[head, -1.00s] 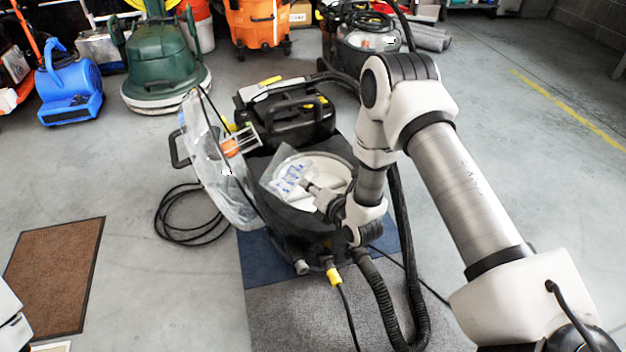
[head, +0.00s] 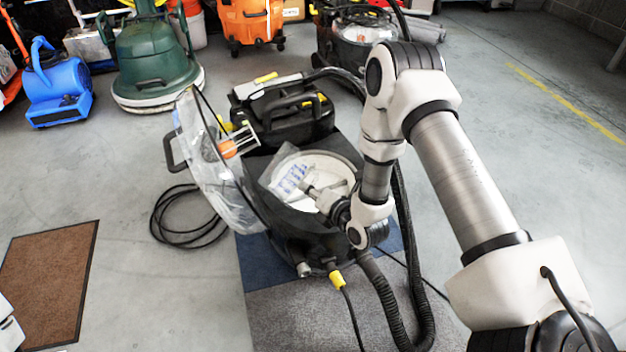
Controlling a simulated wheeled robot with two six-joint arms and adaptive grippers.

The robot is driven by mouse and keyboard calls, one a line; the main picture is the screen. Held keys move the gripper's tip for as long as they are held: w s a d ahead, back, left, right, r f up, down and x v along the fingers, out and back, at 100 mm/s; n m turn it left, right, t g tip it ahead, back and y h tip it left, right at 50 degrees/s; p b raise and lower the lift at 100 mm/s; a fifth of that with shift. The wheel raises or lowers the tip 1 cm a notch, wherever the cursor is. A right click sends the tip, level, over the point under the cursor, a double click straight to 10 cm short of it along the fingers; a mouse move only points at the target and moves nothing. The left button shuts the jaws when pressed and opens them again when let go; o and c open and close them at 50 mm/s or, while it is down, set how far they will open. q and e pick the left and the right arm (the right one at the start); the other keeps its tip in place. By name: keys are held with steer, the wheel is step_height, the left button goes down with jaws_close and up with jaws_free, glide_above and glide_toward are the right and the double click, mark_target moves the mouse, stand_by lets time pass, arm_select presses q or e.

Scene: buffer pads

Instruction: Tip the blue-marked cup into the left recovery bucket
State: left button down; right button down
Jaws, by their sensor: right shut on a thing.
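No blue-marked cup and no pair of recovery buckets can be made out. A black floor machine (head: 283,225) stands open, with a round white bowl (head: 338,168) inside its rim. A clear packet with blue print (head: 289,181) is over the left part of the bowl. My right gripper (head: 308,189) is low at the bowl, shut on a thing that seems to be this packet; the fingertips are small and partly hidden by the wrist. Whether the packet touches the bowl, I cannot tell. My left gripper is out of view.
A clear raised lid (head: 212,170) stands at the bowl's left. A black hose (head: 398,285) and cables run on the right and front. A brown mat (head: 48,280) lies left. A blue blower (head: 58,90) and green machine (head: 155,65) stand behind. Floor at right is clear.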

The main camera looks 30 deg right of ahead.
steer(key=shift+f, duration=0.15)
steer(key=shift+a, duration=0.1)
steer(key=shift+r+m, duration=0.25)
steer(key=shift+m, duration=0.05)
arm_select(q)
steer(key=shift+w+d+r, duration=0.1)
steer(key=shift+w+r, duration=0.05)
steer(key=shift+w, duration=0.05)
arm_select(e)
steer(key=shift+a, duration=0.1)
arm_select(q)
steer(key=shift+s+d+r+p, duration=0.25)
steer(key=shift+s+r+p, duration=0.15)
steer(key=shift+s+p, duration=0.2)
arm_select(e)
steer(key=shift+s+a+r+m+y, duration=0.1)
steer(key=shift+a+r+m+y, duration=0.05)
steer(key=shift+m+y, duration=0.3)
